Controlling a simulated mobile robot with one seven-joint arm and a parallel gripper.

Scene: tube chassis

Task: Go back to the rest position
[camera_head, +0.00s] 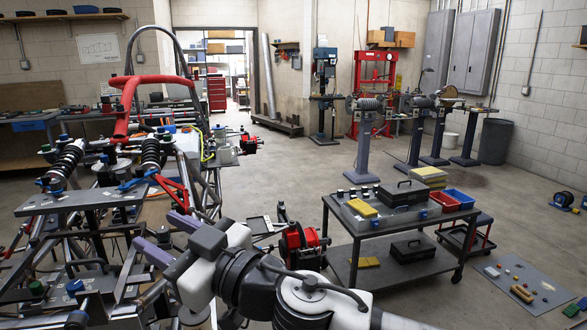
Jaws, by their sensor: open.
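My gripper (153,228) is at the lower left of the head view, at the end of my white and dark grey arm, which comes in from the bottom edge. Its two purple fingers are spread apart and point to the upper left, toward the tube chassis (92,198). No object shows between the fingers. The chassis fills the left side, with grey tubes, a red bent tube (127,105) and coil-over dampers (68,158). My gripper overlaps part of the chassis in the picture; I cannot tell the gap between them. My arm hides some of the lower frame.
A two-level cart (398,236) with black cases stands right of my arm. A red reel (302,245) is beside it. A grey mat (497,282) with small parts lies at right. Pedestal machines and a red press (374,85) stand behind.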

